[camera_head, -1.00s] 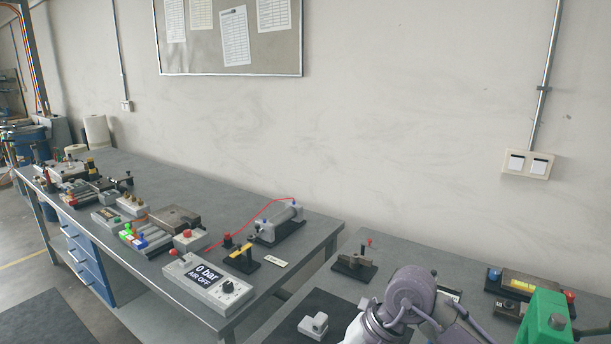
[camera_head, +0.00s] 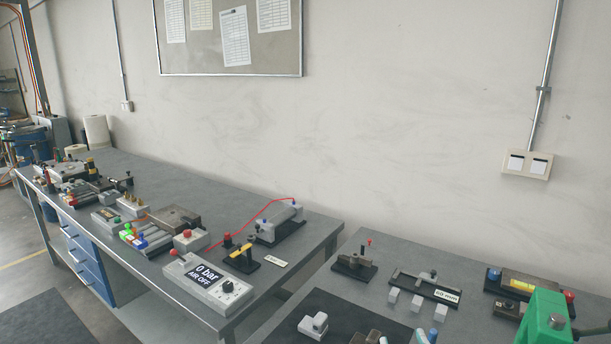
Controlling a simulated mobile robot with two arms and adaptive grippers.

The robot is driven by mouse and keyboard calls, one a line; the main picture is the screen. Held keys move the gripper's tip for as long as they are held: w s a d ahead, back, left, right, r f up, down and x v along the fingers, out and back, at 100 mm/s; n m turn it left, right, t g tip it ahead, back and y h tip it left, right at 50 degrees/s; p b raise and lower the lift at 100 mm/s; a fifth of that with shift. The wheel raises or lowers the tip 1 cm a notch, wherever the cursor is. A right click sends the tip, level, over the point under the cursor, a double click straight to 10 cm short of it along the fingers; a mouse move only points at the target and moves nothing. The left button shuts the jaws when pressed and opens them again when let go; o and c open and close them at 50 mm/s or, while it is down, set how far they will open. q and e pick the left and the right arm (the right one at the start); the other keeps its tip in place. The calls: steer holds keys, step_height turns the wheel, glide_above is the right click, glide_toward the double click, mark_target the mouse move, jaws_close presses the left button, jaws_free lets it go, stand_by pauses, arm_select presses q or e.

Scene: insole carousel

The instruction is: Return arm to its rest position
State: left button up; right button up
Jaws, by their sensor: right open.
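Neither of my grippers can be made out in the head view. No arm of mine reaches over the right-hand bench (camera_head: 470,268), and its small fixtures stand uncovered. A small fixture with a red knob (camera_head: 355,264) stands near its left edge. A dark plate with a grey bar and a printed label (camera_head: 425,285) lies to its right, with white blocks (camera_head: 417,303) in front. Several small parts at the bottom edge are cut off by the frame.
A green device (camera_head: 545,322) stands at the lower right, beside a dark box with blue and red knobs (camera_head: 530,287). A black mat (camera_head: 345,305) carries a light-grey part (camera_head: 313,325). The left bench (camera_head: 215,195) holds an air unit reading "0 bar" (camera_head: 208,283) and several devices.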

steer(key=s+d+f+m+g+h, duration=0.2)
steer(key=s+d+f+g, duration=0.2)
steer(key=s+f+g, duration=0.65)
steer(key=s+f+n+g+y, duration=0.15)
steer(key=s+f+g, duration=0.25)
steer(key=s+f, duration=0.8)
step_height(320, 180, down, 24)
steer(key=s+g, duration=0.1)
steer(key=s, duration=0.2)
steer(key=s+d+f+g, duration=0.1)
steer(key=s+d+f, duration=0.1)
steer(key=s+f, duration=1.4)
steer(key=shift+s, duration=0.15)
